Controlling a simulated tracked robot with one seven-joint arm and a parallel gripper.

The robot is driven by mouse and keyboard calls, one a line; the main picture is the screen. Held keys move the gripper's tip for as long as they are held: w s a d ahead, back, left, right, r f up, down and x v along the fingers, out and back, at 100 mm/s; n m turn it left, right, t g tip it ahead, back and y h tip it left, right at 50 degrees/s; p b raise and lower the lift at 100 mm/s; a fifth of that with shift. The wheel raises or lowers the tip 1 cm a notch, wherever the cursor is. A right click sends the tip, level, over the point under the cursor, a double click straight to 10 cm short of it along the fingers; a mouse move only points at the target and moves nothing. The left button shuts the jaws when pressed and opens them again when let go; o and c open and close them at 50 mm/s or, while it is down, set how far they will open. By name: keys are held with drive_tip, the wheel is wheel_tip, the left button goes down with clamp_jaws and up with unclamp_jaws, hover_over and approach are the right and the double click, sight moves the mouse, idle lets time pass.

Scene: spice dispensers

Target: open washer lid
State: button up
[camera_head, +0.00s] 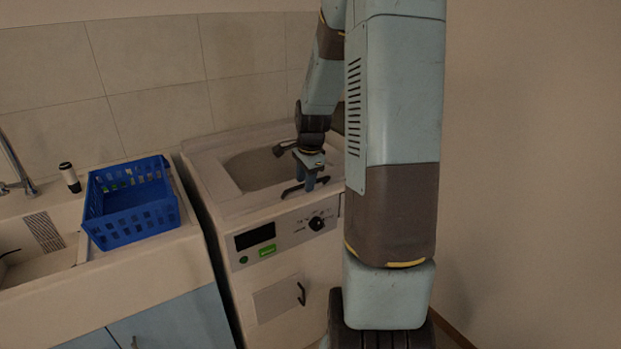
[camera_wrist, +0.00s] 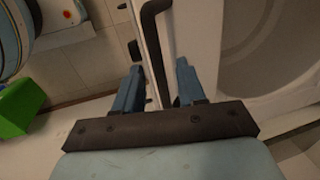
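The washer (camera_head: 281,262) stands against the tiled wall, with its lid (camera_head: 225,203) lying flat on top, closed. A black bar handle (camera_head: 292,190) sits at the lid's front edge. My gripper (camera_head: 317,186) is over this edge, pointing down at the handle. In the wrist view, my gripper (camera_wrist: 159,88) is open, its two blue fingers apart. The black handle (camera_wrist: 152,35) runs down between them, with a gap visible on the right side. Whether either finger touches the handle is unclear. My arm hides the washer's right part in the head view.
A blue basket (camera_head: 130,222) stands on the counter left of the washer, next to a small black-and-white bottle (camera_head: 69,177) and a tap (camera_head: 17,170). The washer's front has a dial (camera_head: 317,223) and a lower black handle (camera_head: 301,293). A green object (camera_wrist: 18,108) lies lower left in the wrist view.

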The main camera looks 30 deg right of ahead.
drive_tip(key=shift+c, duration=0.3)
clamp_jaws()
